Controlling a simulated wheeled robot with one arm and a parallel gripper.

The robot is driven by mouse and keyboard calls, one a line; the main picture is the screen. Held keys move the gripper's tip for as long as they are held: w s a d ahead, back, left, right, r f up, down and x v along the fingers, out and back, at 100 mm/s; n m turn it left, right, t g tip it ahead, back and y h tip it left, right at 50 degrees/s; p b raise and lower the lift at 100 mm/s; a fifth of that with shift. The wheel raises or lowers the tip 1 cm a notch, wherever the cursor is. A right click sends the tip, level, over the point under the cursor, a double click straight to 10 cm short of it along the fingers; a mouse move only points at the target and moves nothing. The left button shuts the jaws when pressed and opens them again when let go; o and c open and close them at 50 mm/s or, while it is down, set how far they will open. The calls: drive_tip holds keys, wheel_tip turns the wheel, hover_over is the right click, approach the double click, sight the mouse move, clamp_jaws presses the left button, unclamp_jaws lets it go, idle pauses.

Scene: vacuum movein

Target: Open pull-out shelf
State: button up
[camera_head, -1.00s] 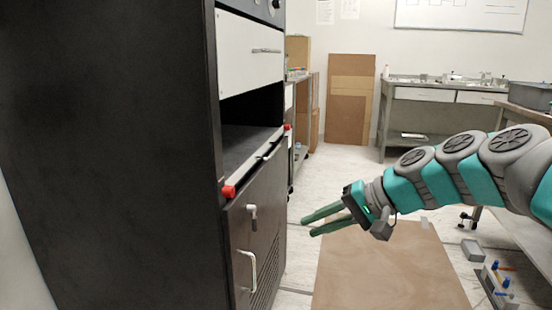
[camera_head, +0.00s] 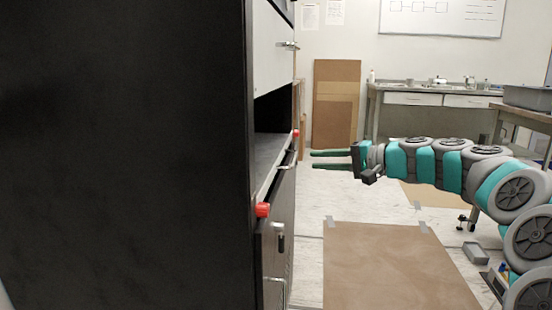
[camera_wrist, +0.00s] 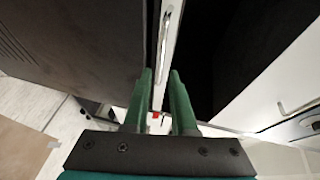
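The pull-out shelf (camera_head: 267,160) is a grey board in the open slot of the tall dark cabinet (camera_head: 130,150), with red knobs (camera_head: 262,209) at the ends of its front edge. Its thin metal handle (camera_head: 288,157) is on that front edge. My gripper (camera_head: 313,160) points left at about handle height, a little out from the front. In the wrist view, my gripper's two green fingers (camera_wrist: 161,76) are apart and empty, with the shelf's pale front edge (camera_wrist: 173,22) and its handle (camera_wrist: 164,40) ahead of them. Contact is not visible.
A white drawer (camera_head: 272,50) is above the slot and a dark lower door (camera_head: 277,240) below it. A brown mat (camera_head: 390,265) lies on the floor in front. A workbench (camera_head: 440,98) stands at the back. The floor before the cabinet is mostly free.

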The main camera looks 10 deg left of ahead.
sight(294, 158)
drive_tip(key=x, duration=0.8)
drive_tip(key=shift+w, duration=0.1)
drive_tip(key=shift+r, duration=0.1)
clamp_jaws()
idle(1.3)
